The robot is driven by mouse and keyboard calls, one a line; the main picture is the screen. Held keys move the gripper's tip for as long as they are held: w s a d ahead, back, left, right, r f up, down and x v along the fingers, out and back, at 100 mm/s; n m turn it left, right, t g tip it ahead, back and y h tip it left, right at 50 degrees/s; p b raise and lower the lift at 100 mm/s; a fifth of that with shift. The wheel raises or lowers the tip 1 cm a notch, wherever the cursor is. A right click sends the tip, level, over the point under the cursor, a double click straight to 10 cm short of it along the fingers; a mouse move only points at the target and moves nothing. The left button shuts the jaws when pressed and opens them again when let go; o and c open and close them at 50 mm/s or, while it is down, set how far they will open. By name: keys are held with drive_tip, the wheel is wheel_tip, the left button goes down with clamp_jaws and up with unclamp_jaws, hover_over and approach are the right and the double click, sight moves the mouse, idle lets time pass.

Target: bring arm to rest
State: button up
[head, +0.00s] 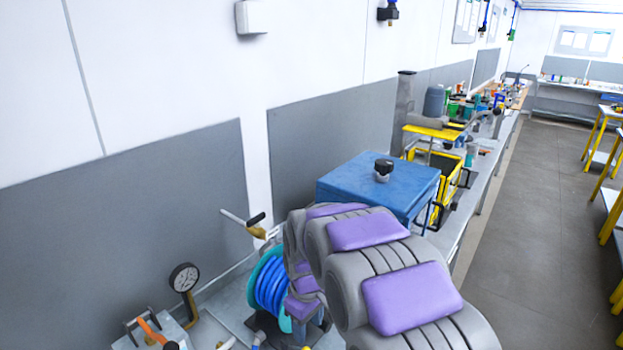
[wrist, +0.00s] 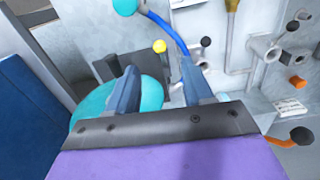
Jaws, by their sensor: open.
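My arm (head: 400,285), grey with purple pads, reaches out over the bench from the bottom of the head view. My gripper (wrist: 158,68) shows in the wrist view with its two blue-grey fingers apart and nothing between them. In the head view the arm mostly hides the gripper. A teal reel with blue hose (head: 270,284) stands beside the arm's far end. In the wrist view a teal disc (wrist: 92,108) lies partly behind the fingers, and a blue hose (wrist: 168,32) runs past them. I cannot tell whether the fingers touch either.
A blue box (head: 350,178) with a black knob stands just beyond the arm. A pressure gauge (head: 184,278) and an orange-handled valve (head: 152,331) are at the lower left. A yellow crate (head: 432,165) sits farther along the bench. The floor aisle (head: 535,210) at right is clear.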

drive_tip(key=s+d+r+m, duration=0.2)
drive_tip(key=s+d, duration=0.3)
drive_tip(key=s, duration=0.6)
drive_tip(key=s+d+r+m+g+b, duration=0.1)
drive_tip(key=s+d+m, duration=0.3)
drive_tip(key=s, duration=0.7)
drive_tip(key=s+d+r+m, duration=0.2)
drive_tip(key=s+d+m, duration=0.2)
drive_tip(key=s, duration=0.7)
drive_tip(key=shift+d+r+g+b, duration=0.3)
drive_tip(key=shift+d+r, duration=0.1)
drive_tip(key=shift+d, duration=0.75)
